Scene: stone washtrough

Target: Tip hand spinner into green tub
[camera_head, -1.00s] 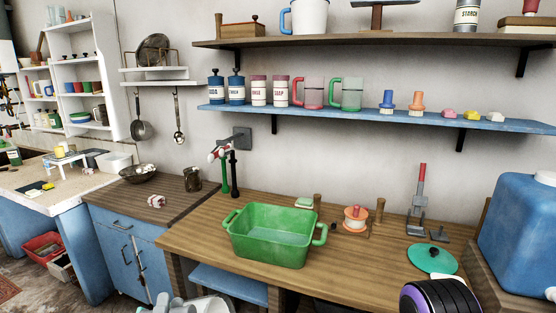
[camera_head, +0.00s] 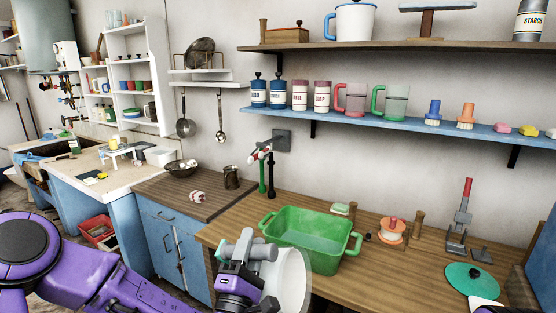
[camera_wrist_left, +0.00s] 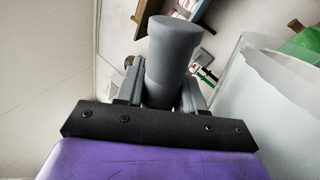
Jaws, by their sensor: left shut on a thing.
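The green tub (camera_head: 312,257) stands on the wooden counter in the middle of the head view, with its opening up. My left gripper (camera_head: 243,262) is at the front left of the tub, apart from its wall as far as I can tell. It is shut on the grey handle of the hand spinner (camera_head: 291,282), a white, round-sided vessel. In the left wrist view the grey handle (camera_wrist_left: 174,60) sits between the fingers, and the white body (camera_wrist_left: 262,115) is at the right. The spinner's contents are hidden. My right gripper is not in view.
Behind the tub are a green tap (camera_head: 262,178) and a soap block (camera_head: 340,209). To its right are an orange spool-like item (camera_head: 391,229), a grey stand with a red handle (camera_head: 461,222) and a teal lid (camera_head: 470,279). A blue shelf (camera_head: 420,127) hangs above.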

